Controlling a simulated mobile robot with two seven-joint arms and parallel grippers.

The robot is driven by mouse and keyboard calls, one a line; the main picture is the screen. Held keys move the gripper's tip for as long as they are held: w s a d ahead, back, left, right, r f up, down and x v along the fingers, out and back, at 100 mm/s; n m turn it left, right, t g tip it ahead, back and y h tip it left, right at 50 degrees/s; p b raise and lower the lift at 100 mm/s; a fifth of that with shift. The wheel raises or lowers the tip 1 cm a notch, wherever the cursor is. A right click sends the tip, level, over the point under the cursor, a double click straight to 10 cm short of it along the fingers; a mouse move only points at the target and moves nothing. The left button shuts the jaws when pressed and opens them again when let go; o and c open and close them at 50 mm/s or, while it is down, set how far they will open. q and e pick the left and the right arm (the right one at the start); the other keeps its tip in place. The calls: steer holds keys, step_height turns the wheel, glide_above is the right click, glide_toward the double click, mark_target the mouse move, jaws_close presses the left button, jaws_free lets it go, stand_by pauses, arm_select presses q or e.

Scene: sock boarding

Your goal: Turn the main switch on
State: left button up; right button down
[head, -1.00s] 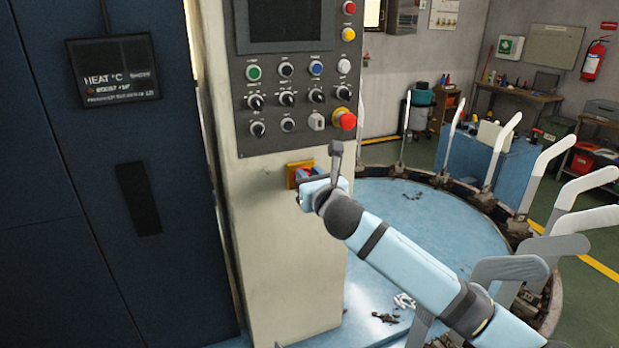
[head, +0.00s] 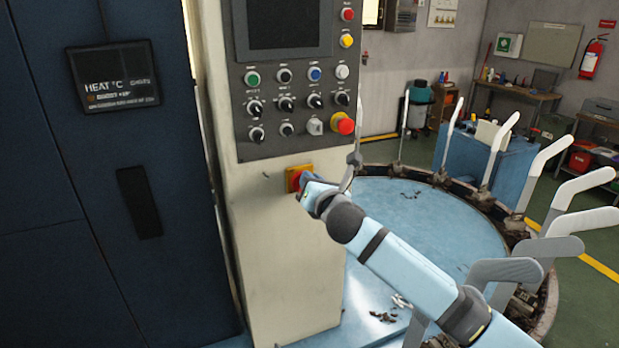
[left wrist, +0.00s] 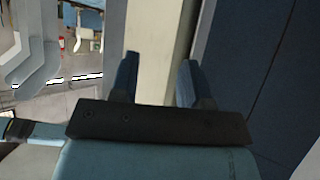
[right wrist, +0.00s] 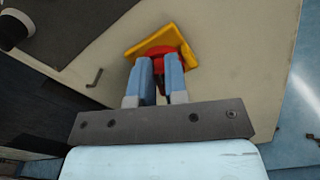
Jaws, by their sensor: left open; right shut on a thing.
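The main switch is a red rotary handle (right wrist: 163,52) on a square yellow plate (right wrist: 133,50), mounted on the cream column below the button panel. The yellow plate also shows in the head view (head: 291,172). My right gripper (right wrist: 160,66) is shut on the red handle, with one blue finger on each side of it. In the head view my right gripper (head: 304,183) covers part of the switch, so the handle's exact angle is hard to tell. My left gripper (left wrist: 159,68) is open and empty, seen only in the left wrist view.
The button panel (head: 268,132) with a red emergency knob (head: 342,123) sits just above the switch. A dark blue cabinet (head: 80,220) stands to the left. A round blue table (head: 430,220) ringed by grey sock boards (head: 575,186) lies to the right.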

steer(key=m, duration=0.4)
steer(key=f+m+p, duration=0.1)
steer(key=m, duration=0.3)
steer(key=d+m, duration=0.1)
steer(key=m, duration=0.4)
steer(key=shift+w+f+p, duration=0.2)
steer(key=shift+f+p, duration=0.15)
steer(key=shift+p, duration=0.05)
stand_by(0.3)
steer(key=c, duration=1.1)
jaws_free()
steer(key=shift+c, duration=0.2)
